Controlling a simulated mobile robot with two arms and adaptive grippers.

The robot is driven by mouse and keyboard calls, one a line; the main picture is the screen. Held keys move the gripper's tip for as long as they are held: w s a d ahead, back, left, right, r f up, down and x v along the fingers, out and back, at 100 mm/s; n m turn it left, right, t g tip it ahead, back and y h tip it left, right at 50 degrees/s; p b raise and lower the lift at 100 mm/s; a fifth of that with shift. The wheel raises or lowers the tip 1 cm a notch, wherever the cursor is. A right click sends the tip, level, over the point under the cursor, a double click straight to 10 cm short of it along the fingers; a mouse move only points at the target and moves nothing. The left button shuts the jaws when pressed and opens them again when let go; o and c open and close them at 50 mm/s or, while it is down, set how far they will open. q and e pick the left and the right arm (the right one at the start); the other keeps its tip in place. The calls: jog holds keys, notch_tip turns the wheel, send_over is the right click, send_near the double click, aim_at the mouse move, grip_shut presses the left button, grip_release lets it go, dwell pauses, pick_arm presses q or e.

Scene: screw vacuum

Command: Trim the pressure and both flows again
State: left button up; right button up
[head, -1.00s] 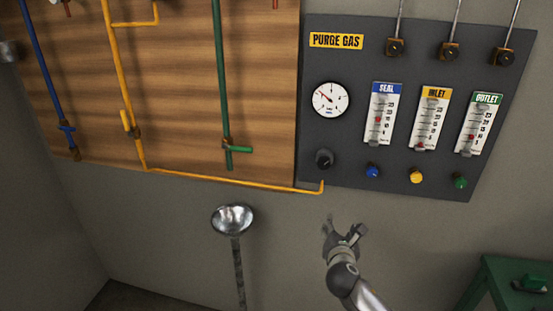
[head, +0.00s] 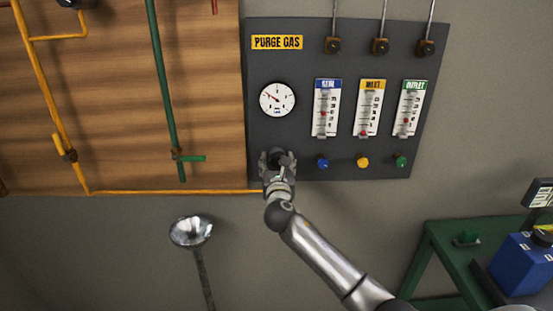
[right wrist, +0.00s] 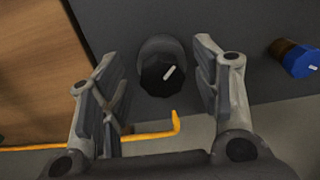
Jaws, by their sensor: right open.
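The dark grey PURGE GAS panel (head: 225,0) hangs on the wall. The round white pressure gauge (head: 277,99) is at its left, with a black knob (head: 277,158) below it. The SEAL flowmeter (head: 326,108) has a blue knob (head: 323,162), the INLET flowmeter (head: 369,108) a yellow knob (head: 363,162), and the OUTLET flowmeter (head: 409,108) a green knob (head: 400,161). My right gripper (head: 277,157) is open at the black knob. In the right wrist view the black knob (right wrist: 162,75), with a white mark, lies between the spread fingers, with gaps on both sides. My left gripper is not in view.
A yellow pipe (head: 180,192) runs along the wooden board's lower edge and ends near the black knob. A metal bowl (head: 191,231) on a post stands below. A green table (head: 430,235) with a blue box (head: 525,262) is at the lower right.

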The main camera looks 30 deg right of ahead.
jog(key=shift+x, duration=0.85)
jog(key=c, duration=1.1)
jog(key=shift+o, duration=0.2)
